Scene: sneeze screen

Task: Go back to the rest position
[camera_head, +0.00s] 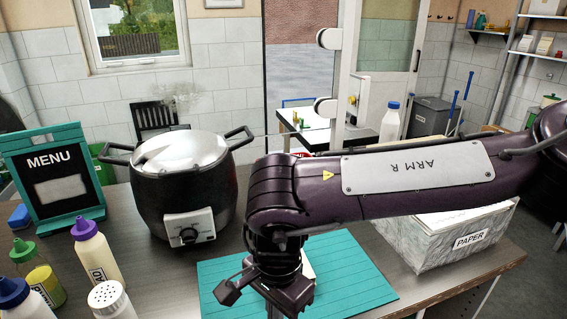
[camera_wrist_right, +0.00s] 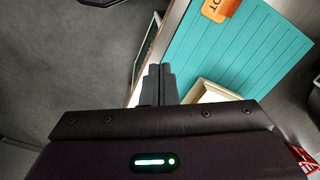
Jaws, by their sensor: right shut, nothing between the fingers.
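My right arm comes in from the right of the head view and reaches across the counter, with its wrist bent down over the teal mat (camera_head: 350,275). My right gripper shows in the right wrist view (camera_wrist_right: 158,84); its two dark fingers are together with nothing between them. In the head view the wrist and lower edge of the picture hide the fingertips. The teal mat also shows in the wrist view (camera_wrist_right: 245,55), with an orange label (camera_wrist_right: 220,8) and a cream-edged piece (camera_wrist_right: 210,92) by the fingers. My left gripper is not in view.
A black pot (camera_head: 185,185) stands left of my wrist. A menu board (camera_head: 55,175), several bottles (camera_head: 97,250) and a shaker (camera_head: 110,300) are at the left. A paper box (camera_head: 450,245) sits under my forearm. A pale post (camera_head: 345,70) with round fittings rises behind it.

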